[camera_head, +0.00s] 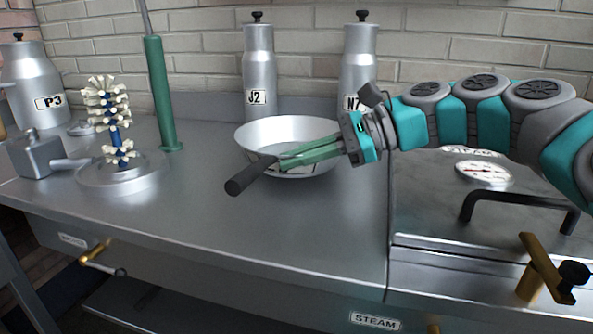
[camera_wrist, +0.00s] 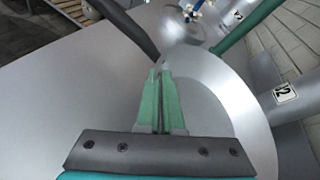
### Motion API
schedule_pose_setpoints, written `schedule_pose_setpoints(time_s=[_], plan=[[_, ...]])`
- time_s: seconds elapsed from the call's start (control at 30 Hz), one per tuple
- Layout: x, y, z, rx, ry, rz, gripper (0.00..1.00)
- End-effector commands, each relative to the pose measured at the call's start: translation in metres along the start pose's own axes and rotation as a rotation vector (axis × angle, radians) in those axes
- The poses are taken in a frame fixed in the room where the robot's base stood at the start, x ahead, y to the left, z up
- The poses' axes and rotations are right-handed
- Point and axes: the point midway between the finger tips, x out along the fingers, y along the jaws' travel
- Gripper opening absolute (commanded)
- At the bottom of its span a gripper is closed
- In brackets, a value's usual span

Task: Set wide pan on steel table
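The wide pan (camera_head: 275,131) is a shallow silver bowl with a dark handle (camera_head: 250,177) pointing to the front left. It appears to rest level on the steel table (camera_head: 300,225), though contact underneath is hard to see. My gripper (camera_head: 283,162) reaches in from the right, its green fingers at the root of the handle. In the wrist view the fingers (camera_wrist: 161,72) are nearly together, apparently closed on the pan's handle root. The pan (camera_wrist: 215,95) spreads to their right there and the handle (camera_wrist: 136,30) runs up and left.
Two steel bottles, J2 (camera_head: 259,70) and N7 (camera_head: 358,65), stand behind the pan. A green post (camera_head: 161,95), a peg stand (camera_head: 118,175) and canister P3 (camera_head: 35,85) are to the left. A gauge-topped steam unit (camera_head: 430,205) is at right. The front middle of the table is clear.

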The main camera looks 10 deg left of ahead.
Motion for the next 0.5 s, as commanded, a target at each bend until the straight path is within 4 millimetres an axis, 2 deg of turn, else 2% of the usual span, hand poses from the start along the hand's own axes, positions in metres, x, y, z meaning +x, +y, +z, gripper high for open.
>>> schedule_pose_setpoints(time_s=[0.2, 0.5], plan=[[0.009, 0.009, -0.019, 0.0, -0.003, -0.002, 0.0], [0.009, 0.01, -0.021, -0.001, -0.002, -0.002, 0.0]])
